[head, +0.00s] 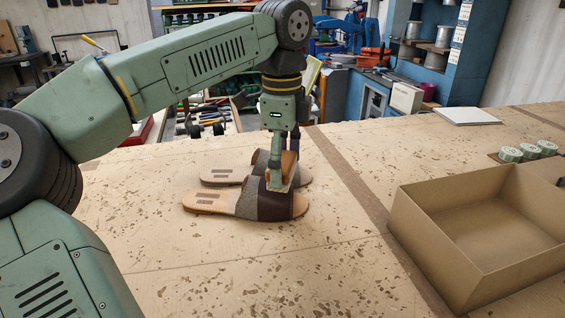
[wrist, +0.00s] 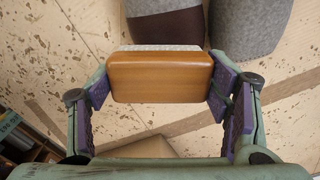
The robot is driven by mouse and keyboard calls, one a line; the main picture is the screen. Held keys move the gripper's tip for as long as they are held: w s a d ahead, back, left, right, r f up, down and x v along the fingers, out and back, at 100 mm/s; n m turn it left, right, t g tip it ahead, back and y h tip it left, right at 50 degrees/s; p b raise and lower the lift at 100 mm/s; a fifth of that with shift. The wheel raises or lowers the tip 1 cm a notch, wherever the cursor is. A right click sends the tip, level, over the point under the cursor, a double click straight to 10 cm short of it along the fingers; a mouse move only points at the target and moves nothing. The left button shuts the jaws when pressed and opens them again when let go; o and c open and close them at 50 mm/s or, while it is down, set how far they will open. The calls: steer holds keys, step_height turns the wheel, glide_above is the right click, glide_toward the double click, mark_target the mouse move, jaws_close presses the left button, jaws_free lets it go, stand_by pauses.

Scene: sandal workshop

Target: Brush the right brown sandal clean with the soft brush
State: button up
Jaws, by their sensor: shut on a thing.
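Two tan-soled sandals lie side by side on the worktop in the head view, the nearer one (head: 212,200) and the farther one (head: 218,176). The nearer one's strap is part grey, part dark brown. My gripper (head: 281,176) points down over the strap end of the nearer sandal. It is shut on the soft brush, whose wooden back (wrist: 160,76) and pale bristle edge (wrist: 160,47) show between the purple pads in the wrist view. The brush is low at the strap; contact is hard to tell. A grey and dark brown strap (wrist: 168,24) and a grey strap (wrist: 246,28) show beyond it.
An open cardboard box (head: 413,225) stands at the right of the worktop. Several green-white rolls (head: 510,154) sit behind it, and a white pad (head: 466,116) lies at the back. Worn worktop (head: 240,275) in front of the sandals is clear.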

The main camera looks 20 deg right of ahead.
step_height(320, 180, up, 4)
steer(key=shift+p, duration=1.25)
steer(key=shift+r+b, duration=0.3)
steer(key=shift+r, duration=0.75)
steer(key=shift+a, duration=0.1)
